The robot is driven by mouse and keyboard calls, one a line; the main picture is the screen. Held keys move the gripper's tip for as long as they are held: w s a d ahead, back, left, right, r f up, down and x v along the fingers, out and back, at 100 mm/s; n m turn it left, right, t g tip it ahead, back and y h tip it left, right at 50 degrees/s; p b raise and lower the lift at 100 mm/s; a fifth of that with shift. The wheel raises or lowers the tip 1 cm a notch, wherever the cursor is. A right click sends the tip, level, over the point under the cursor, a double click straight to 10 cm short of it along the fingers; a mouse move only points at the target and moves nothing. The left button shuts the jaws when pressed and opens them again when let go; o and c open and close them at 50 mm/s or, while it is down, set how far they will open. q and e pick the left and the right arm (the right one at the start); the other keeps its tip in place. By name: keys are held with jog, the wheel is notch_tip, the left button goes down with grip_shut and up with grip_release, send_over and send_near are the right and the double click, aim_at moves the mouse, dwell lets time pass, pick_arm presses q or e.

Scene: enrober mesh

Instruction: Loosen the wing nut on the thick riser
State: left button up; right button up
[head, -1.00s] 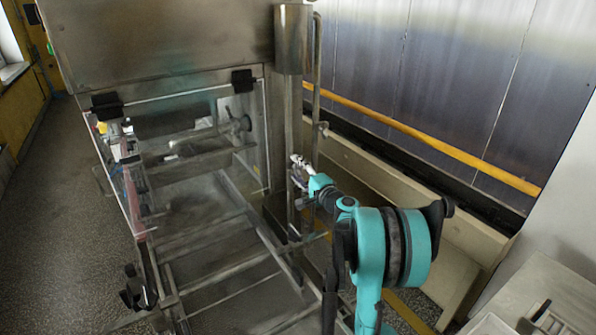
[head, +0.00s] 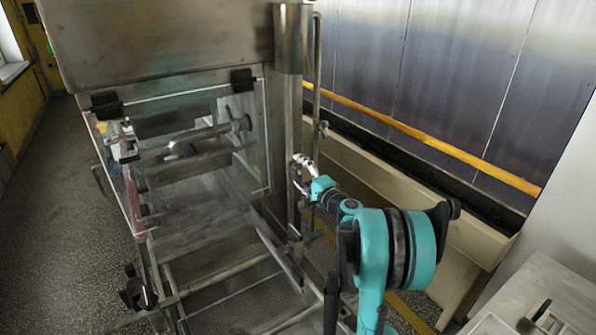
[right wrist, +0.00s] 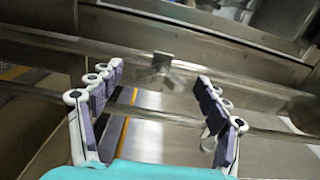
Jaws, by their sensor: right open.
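The thick riser (head: 288,125) is an upright metal post at the machine's right corner. In the right wrist view the thick riser (right wrist: 85,54) runs across the picture as the upper bar. A small, blurred metal wing nut (right wrist: 158,82) sits on it, with a bracket (right wrist: 160,62) just above it in that view. My right gripper (head: 303,168) is beside the riser in the head view, hiding part of it. In the right wrist view my right gripper (right wrist: 160,92) is open and empty, its fingers apart on either side of the wing nut, which appears beyond the fingertips. My left gripper is not in view.
A thinner riser (head: 316,90) with a small clamp (head: 320,127) stands just right of the thick one. The clear-panelled machine frame (head: 190,95) is to the left; a beige ledge (head: 400,190) lies to the right.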

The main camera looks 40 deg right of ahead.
jog(key=s+a, duration=0.1)
jog(key=s, duration=0.9)
jog(key=shift+s, duration=0.35)
jog(key=shift+a, duration=0.1)
